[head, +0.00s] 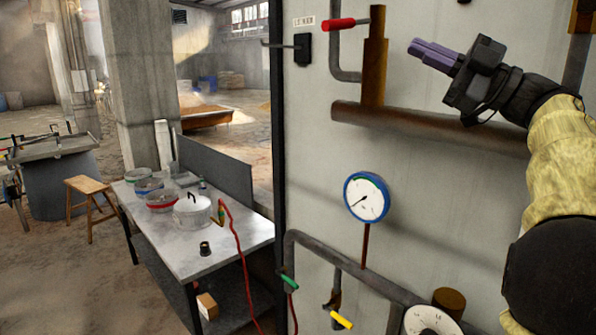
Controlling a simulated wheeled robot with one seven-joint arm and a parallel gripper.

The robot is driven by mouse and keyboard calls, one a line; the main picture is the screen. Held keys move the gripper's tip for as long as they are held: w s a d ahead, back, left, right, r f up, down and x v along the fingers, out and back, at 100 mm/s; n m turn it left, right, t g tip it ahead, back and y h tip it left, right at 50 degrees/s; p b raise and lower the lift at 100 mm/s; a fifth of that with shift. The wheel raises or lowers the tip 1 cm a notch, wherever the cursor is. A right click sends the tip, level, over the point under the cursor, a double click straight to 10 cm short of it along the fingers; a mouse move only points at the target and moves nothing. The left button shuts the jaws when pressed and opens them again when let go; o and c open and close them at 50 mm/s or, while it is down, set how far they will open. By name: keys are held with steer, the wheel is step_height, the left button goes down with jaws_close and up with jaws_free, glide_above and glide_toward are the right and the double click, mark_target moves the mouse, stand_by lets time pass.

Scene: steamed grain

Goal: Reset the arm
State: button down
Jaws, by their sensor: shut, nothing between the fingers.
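My gripper (432,54) is at the upper right in the head view, at the end of my arm, which comes in from the right edge. Its purple fingers are shut with nothing between them. They point left and slightly up in front of the pale wall panel (312,160). The gripper is above the thick brown horizontal pipe (420,128) and to the right of the vertical rusty pipe (375,75). Whether the fingers are close to the panel cannot be told from this one view.
A red-handled valve (340,24), a blue-rimmed gauge (366,198), a green handle (289,282) and a yellow handle (341,320) are on the panel piping. A metal table (190,255) with a white lidded pot (192,212) and bowls stands left. A wooden stool (90,195) is farther left.

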steer(key=w+d+f+m+t+h, duration=0.5)
steer(key=w+f+m+t+h, duration=0.5)
steer(key=m+t+h, duration=0.55)
step_height(320, 180, down, 19)
steer(key=w+m+g+h, duration=0.2)
steer(key=m+g+h, duration=0.4)
steer(key=m+g, duration=0.2)
steer(key=s+a+f+g, duration=0.25)
steer(key=s+f, duration=0.25)
steer(key=f, duration=0.4)
steer(key=s+a+f+g, duration=0.2)
steer(key=s+f+g, duration=0.25)
steer(key=f, duration=0.35)
steer(key=s+a+f+g, duration=0.2)
steer(key=s+f, duration=0.4)
steer(key=s, duration=0.3)
steer(key=s+a+f+g+y, duration=0.1)
steer(key=s+a+f+g, duration=0.2)
steer(key=s, duration=0.6)
step_height(320, 180, down, 3)
steer(key=shift+a+f+g, duration=0.15)
steer(key=shift+a+g, duration=0.1)
steer(key=shift+g, duration=0.9)
steer(key=shift+w, duration=0.1)
steer(key=shift+w+d, duration=0.1)
steer(key=shift+w, duration=0.05)
